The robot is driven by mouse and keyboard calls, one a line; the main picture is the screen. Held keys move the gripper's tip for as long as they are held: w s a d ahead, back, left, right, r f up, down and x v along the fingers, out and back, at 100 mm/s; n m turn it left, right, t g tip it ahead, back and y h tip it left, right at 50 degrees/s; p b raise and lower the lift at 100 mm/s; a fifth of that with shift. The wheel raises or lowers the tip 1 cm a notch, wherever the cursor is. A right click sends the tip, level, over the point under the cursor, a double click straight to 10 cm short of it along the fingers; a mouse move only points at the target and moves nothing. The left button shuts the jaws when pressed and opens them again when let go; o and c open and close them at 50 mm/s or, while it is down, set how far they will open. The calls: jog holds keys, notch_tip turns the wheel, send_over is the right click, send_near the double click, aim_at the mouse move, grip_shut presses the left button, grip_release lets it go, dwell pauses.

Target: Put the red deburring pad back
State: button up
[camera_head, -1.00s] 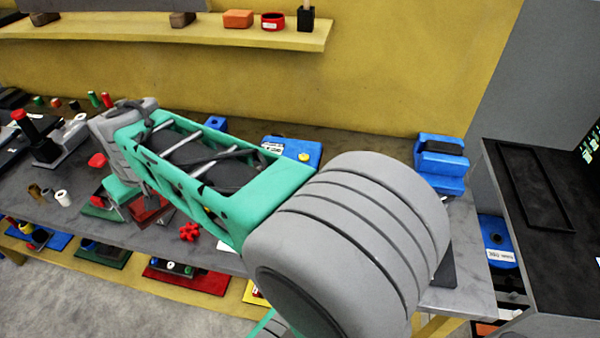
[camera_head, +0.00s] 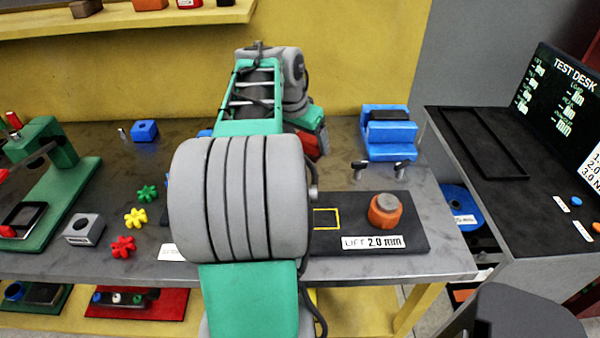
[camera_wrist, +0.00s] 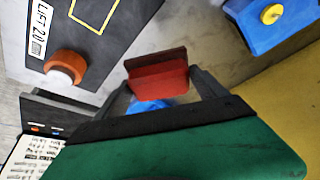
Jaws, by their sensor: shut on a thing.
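The red deburring pad (camera_wrist: 157,80) is a dark red block between the two fingers of my gripper (camera_wrist: 163,86) in the wrist view. My gripper is shut on it. In the head view the pad (camera_head: 323,141) shows only as a small dark red patch, just right of my arm, left of the blue stepped block (camera_head: 390,140). It appears to be held above the bench. A small blue patch shows just past the pad in the wrist view; I cannot tell which blue thing it is. Its resting place is not clearly identifiable.
A dark board (camera_head: 410,228) with an orange round part (camera_head: 385,211) and a "LIFT 2.0 mm" label lies at the bench's front right. Two dark knobs (camera_head: 400,168) stand behind it. Red, yellow and green star knobs (camera_head: 123,246) lie left. The test desk (camera_head: 475,150) stands right.

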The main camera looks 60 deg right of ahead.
jog(key=shift+m+g, duration=0.4)
jog(key=shift+m, duration=0.4)
jog(key=s, duration=0.1)
jog(key=s+d, duration=0.1)
jog(key=s, duration=0.1)
jog(key=s+f, duration=0.1)
jog(key=shift+s+d, duration=0.35)
jog(key=shift+d, duration=0.05)
jog(key=shift+d+f, duration=0.1)
jog(key=shift+d, duration=0.15)
jog(key=w+d+f+p, duration=0.1)
jog(key=w+d+f, duration=0.1)
jog(key=w+f, duration=0.1)
jog(key=w+d+f, duration=0.3)
jog(key=w, duration=0.1)
jog(key=w+d+f+p, duration=0.1)
jog(key=w+d+f, duration=0.1)
jog(key=w+f, duration=0.1)
jog(key=shift+w+d+f+p, duration=0.25)
jog(key=shift+w+f+p, duration=0.15)
jog(key=shift+w, duration=0.2)
notch_tip(320, 180, down, 3)
jog(key=shift+r, duration=0.15)
jog(key=shift+f, duration=0.35)
jog(key=o, duration=1.3)
jog(key=shift+c, duration=0.2)
